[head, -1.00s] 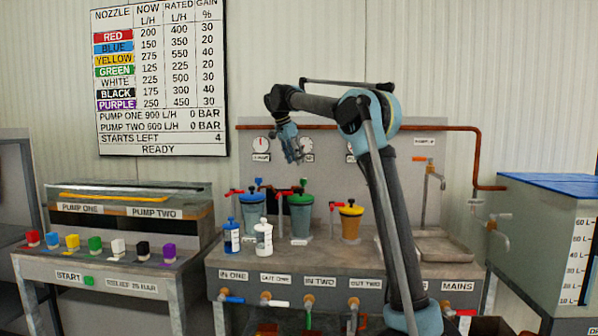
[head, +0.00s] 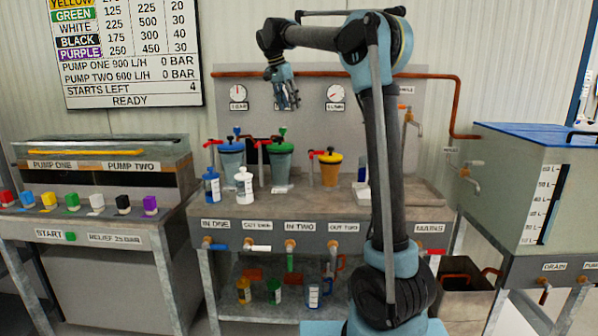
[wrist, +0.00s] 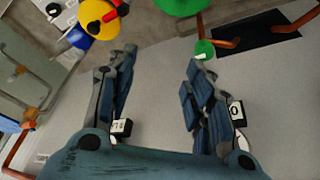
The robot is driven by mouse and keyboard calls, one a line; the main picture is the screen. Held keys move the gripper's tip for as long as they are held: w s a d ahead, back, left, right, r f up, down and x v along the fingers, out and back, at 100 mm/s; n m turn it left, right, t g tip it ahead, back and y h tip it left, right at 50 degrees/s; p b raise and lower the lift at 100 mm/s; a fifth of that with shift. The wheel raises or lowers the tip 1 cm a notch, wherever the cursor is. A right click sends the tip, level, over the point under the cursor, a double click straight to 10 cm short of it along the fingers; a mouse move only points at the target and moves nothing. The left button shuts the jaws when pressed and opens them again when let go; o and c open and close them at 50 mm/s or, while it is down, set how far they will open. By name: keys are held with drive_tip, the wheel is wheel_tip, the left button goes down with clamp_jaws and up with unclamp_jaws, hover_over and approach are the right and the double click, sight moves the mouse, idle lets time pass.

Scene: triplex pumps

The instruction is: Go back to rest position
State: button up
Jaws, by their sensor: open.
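My gripper (head: 288,98) hangs from my raised arm in front of the back panel, above the pots on the bench, pointing down. It is open and empty. In the wrist view its two fingers (wrist: 158,95) stand apart with only the grey panel between them. A yellow lid (wrist: 97,18) and a green lid (wrist: 180,5) show beyond the fingertips. In the head view the blue pot (head: 231,158), the green-lidded pot (head: 281,162) and the yellow pot (head: 329,168) stand upright below my gripper, apart from it.
Blue (head: 211,187) and white (head: 243,185) bottles stand at the bench's front left. The pump console (head: 100,210) with coloured buttons is left. A large tank (head: 530,190) is right. Pressure gauges (head: 238,93) and a copper pipe (head: 440,78) are on the back panel. Small containers (head: 274,291) sit on the lower shelf.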

drive_tip(key=s+d+f+n+y, duration=0.1)
drive_tip(key=s+d+f+n, duration=0.1)
drive_tip(key=s+d+f, duration=0.35)
drive_tip(key=s+d+f+n, duration=0.1)
drive_tip(key=s+d+f, duration=0.2)
drive_tip(key=s+d, duration=0.55)
drive_tip(key=s+d+f+n+y, duration=0.15)
drive_tip(key=s+d+f, duration=0.3)
drive_tip(key=s, duration=0.55)
drive_tip(key=s+d+f+n, duration=0.2)
drive_tip(key=s+d+f, duration=0.1)
drive_tip(key=s+f, duration=0.8)
drive_tip(key=s+d+f+n, duration=0.2)
drive_tip(key=s+d+f, duration=0.1)
drive_tip(key=s+f, duration=0.7)
wheel_tip(320, 180, down, 4)
drive_tip(key=shift+s+d+r, duration=0.1)
drive_tip(key=shift+s+d, duration=0.1)
drive_tip(key=shift+s, duration=0.2)
drive_tip(key=shift+y, duration=0.25)
drive_tip(key=shift+w+f, duration=0.25)
drive_tip(key=shift+w, duration=0.2)
